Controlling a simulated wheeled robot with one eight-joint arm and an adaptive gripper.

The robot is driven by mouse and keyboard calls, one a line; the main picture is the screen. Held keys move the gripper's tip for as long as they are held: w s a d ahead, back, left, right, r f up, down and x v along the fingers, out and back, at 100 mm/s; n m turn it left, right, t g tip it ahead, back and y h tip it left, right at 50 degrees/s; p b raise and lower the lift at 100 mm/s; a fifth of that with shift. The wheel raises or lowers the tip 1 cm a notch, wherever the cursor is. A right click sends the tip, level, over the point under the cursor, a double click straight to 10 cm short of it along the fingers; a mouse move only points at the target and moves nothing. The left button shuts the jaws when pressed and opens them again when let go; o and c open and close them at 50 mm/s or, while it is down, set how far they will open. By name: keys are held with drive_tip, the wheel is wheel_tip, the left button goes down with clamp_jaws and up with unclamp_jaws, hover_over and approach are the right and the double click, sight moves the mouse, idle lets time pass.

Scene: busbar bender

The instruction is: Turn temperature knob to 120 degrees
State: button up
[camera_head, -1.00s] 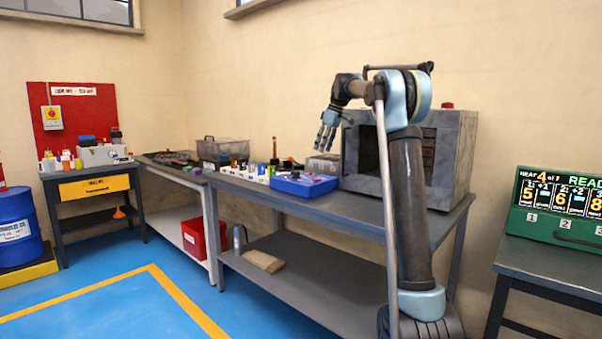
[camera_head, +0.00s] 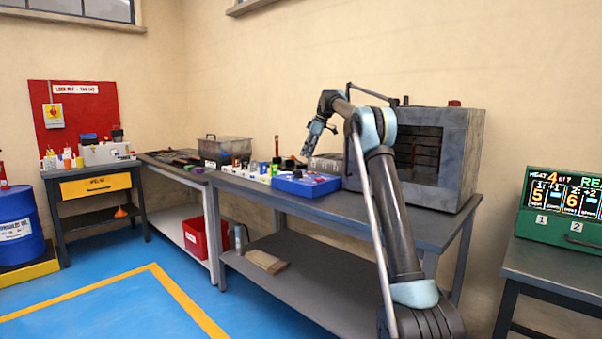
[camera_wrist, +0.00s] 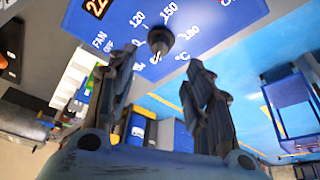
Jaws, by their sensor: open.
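The temperature knob (camera_wrist: 160,39) is a dark round knob on the blue control panel (camera_wrist: 100,18) at the top of the wrist view. Printed marks 120, 150 and 180 stand around it, with a °C sign. Its pointer direction cannot be told. An orange display at the panel's corner reads "22", partly cut off. In the head view the blue control box (camera_head: 300,184) lies on the workbench. My gripper (camera_wrist: 165,75) is open and empty, its fingers spread on either side below the knob, apart from it. In the head view my gripper (camera_head: 312,147) hangs above the box.
A grey oven (camera_head: 430,150) with an open front stands right of the box on the workbench (camera_head: 350,207). Small coloured items and a grey bin (camera_head: 224,150) stand to the left. A green scoreboard (camera_head: 565,210) sits on a table at far right.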

sight(298, 174)
drive_tip(key=x, duration=0.9)
drive_tip(key=shift+f, duration=0.35)
drive_tip(key=c, duration=1.1)
